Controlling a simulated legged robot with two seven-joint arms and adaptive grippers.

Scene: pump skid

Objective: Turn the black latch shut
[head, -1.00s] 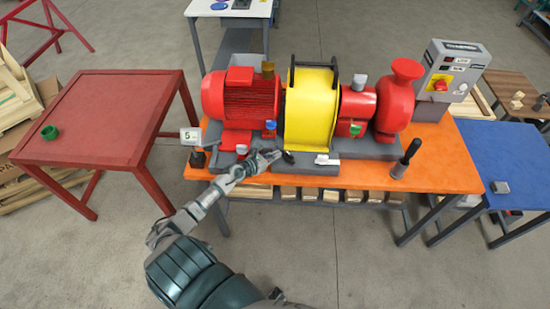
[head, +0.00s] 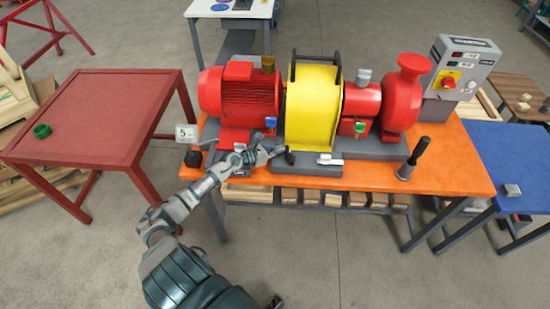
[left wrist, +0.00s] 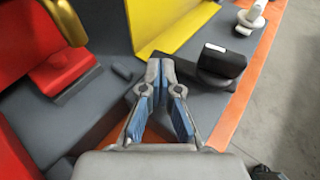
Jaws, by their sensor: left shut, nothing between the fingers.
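The black latch (head: 290,157) sits on the grey skid base at the front foot of the yellow guard (head: 313,108). In the left wrist view the latch (left wrist: 222,62) is a dark knob with a pale mark on top, just right of my fingertips. My left gripper (head: 281,149) is just left of the latch. In the left wrist view the gripper (left wrist: 160,68) has its tips together with nothing between them. The right fingertip is very close to the latch's left end; I cannot tell whether they touch. My right gripper is not in view.
A white latch (head: 329,160) lies to the right of the black one. A red motor (head: 240,97) stands left and a red pump (head: 402,98) right. A black-handled tool (head: 413,158) stands on the orange table (head: 455,165). The floor in front is clear.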

